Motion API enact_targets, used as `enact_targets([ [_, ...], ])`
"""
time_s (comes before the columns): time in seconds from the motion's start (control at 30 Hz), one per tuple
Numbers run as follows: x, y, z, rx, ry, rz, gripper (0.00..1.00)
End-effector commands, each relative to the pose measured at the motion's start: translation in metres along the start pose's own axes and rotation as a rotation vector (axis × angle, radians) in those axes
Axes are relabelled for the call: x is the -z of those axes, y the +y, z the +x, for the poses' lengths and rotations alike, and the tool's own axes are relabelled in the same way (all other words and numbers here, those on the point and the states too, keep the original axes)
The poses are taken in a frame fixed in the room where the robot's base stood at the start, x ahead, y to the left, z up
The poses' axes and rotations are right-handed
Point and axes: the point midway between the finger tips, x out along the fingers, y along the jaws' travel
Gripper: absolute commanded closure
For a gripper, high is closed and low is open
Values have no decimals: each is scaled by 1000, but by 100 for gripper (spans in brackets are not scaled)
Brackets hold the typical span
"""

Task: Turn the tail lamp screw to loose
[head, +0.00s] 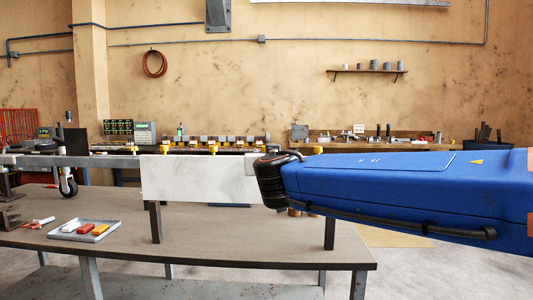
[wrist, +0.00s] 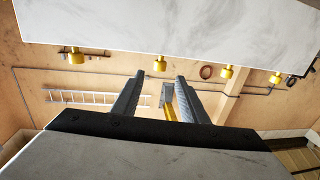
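A white marbled panel (head: 196,178) hangs from a long metal rail above the table in the head view. It also fills the top of the wrist view (wrist: 170,28). Several yellow knobs stick out from the panel's edge in the wrist view. One yellow knob (wrist: 159,64) appears between and just beyond my fingertips. Others sit to its left (wrist: 75,57) and right (wrist: 227,72). I cannot tell which is the tail lamp screw, or how it is turned. My gripper (wrist: 160,77) is open, its two dark fingers apart. In the head view my blue arm hides it.
A brown table (head: 200,230) stands below the panel. A grey tray (head: 85,230) with red and yellow blocks lies on it at left. Cluttered benches line the back wall. The table's middle and right are bare.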

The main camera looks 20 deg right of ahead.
Motion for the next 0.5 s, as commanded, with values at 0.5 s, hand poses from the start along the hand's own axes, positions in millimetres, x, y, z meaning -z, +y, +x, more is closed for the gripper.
enact_targets([
  [0.5, 0, 0, -31, 0, -1, 0, 60],
])
